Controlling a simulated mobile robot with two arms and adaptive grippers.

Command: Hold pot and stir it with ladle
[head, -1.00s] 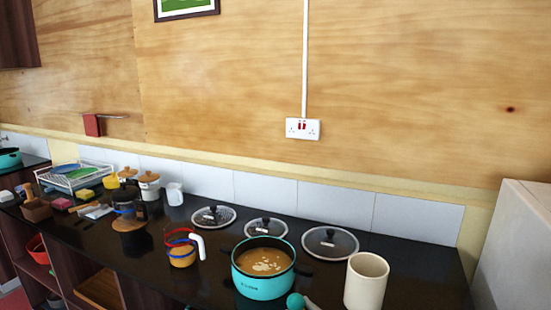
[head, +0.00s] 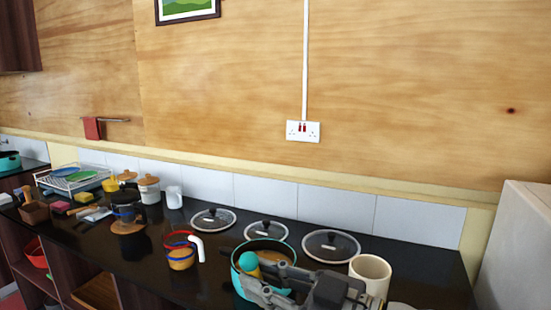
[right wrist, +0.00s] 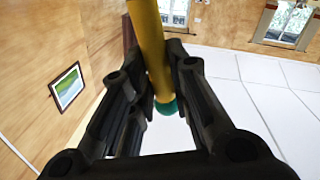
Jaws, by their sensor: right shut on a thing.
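The teal pot (head: 237,283) stands on the dark counter with brown liquid in it. My right arm covers much of its front. My right gripper (head: 252,284) reaches in from the right, in front of and above the pot. It is shut on the ladle (head: 249,261), whose teal rounded end shows over the pot's left part. I cannot tell whether the ladle touches the liquid. In the right wrist view the ladle's yellow shaft (right wrist: 148,40) runs between the fingers (right wrist: 160,85), with teal at its end. My left gripper is not in view.
A beige cylindrical container (head: 370,272) stands right of the pot, close to my right arm. Glass lids (head: 331,246) lie behind the pot. A small cup with a white handle (head: 181,258) stands left. The counter between cup and pot is mostly clear.

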